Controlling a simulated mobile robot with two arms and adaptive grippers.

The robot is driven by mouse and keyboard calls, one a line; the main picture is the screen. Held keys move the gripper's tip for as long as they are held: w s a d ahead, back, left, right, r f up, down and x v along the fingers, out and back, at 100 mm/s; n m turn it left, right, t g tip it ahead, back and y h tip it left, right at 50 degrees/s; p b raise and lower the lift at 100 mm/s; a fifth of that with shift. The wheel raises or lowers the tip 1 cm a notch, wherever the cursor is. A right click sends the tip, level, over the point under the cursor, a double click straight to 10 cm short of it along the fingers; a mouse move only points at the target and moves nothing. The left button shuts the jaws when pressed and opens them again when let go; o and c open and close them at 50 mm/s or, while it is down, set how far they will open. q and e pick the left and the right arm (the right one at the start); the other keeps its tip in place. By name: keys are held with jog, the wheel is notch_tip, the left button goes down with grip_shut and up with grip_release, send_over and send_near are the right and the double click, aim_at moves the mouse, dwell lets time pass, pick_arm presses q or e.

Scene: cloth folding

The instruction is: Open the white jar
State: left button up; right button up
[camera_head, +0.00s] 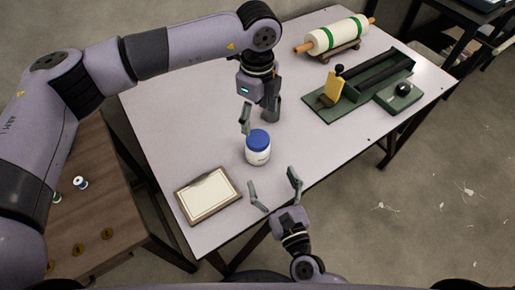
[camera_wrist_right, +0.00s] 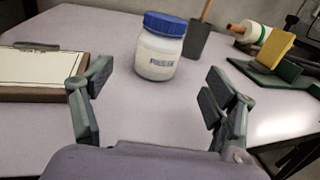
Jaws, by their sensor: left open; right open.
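The white jar (camera_head: 258,154) stands upright on the table with its blue lid (camera_head: 258,139) on. In the right wrist view the jar (camera_wrist_right: 157,60) is ahead of my right gripper, with a label on its front. My left gripper (camera_head: 256,112) is open just above and behind the jar, pointing down; one finger is near the lid, and the other is hard to separate from a dark grey cup behind it. My right gripper (camera_head: 275,188) is open at the table's front edge, its fingers (camera_wrist_right: 155,105) spread apart with nothing between them, short of the jar.
A clipboard (camera_head: 181,198) lies left of the jar. The grey cup (camera_wrist_right: 197,40) stands close behind it, with a stick in it. Table right of the jar is clear.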

aim_at(261, 156)
jog(key=x, duration=1.1)
jog(key=shift+w, duration=0.15)
jog(key=shift+c, duration=0.6)
